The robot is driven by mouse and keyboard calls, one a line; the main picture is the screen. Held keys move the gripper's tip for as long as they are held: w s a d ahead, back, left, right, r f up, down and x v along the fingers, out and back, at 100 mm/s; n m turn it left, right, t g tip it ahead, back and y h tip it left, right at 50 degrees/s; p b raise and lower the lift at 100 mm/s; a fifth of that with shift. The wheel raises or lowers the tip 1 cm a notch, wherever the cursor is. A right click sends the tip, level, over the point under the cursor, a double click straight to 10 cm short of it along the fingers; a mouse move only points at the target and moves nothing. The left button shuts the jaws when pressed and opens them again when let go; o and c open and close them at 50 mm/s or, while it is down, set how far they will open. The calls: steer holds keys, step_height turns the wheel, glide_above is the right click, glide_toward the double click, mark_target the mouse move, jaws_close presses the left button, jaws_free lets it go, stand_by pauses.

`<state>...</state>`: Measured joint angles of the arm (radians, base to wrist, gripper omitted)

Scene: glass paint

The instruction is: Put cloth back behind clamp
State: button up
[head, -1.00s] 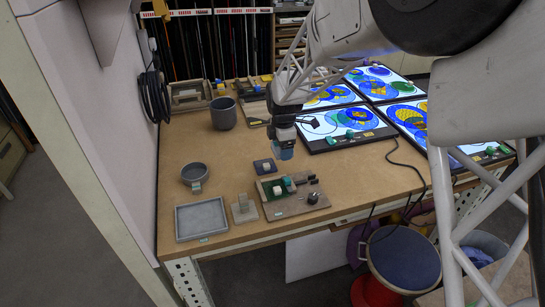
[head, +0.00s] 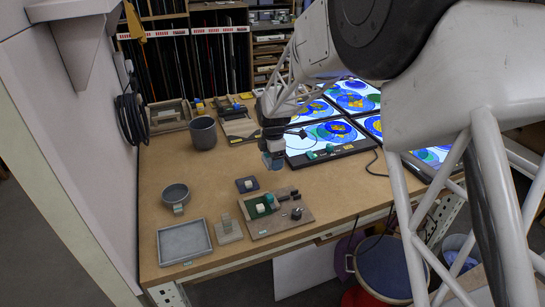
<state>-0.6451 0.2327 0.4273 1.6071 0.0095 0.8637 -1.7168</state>
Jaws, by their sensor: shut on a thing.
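My gripper (head: 273,162) hangs above the table, to the right of a small dark blue pad with a white block. It is shut on a small blue-grey piece that looks like the cloth (head: 275,161); its shape is mostly hidden by the fingers. A wooden board (head: 300,217) at the front edge carries a green patch, a white block, a teal piece and black fittings (head: 293,197). The fittings may be the clamp, but they are too small to tell. The held piece is apart from this board, behind it.
A grey tray (head: 184,255), a round bowl (head: 175,193) and a small stand (head: 228,231) are at the front left. A grey pot (head: 203,132) stands farther back. Lit glass panels (head: 325,136) lie to the right. Open tabletop lies left of my gripper.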

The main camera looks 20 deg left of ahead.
mark_target(273, 175)
steer(key=shift+f, duration=2.1)
steer(key=shift+f, duration=0.55)
stand_by(0.6)
steer(key=o, duration=0.8)
steer(key=shift+o, duration=0.2)
steer(key=shift+r, duration=0.1)
steer(key=shift+d+r, duration=0.1)
steer(key=shift+r, duration=3.7)
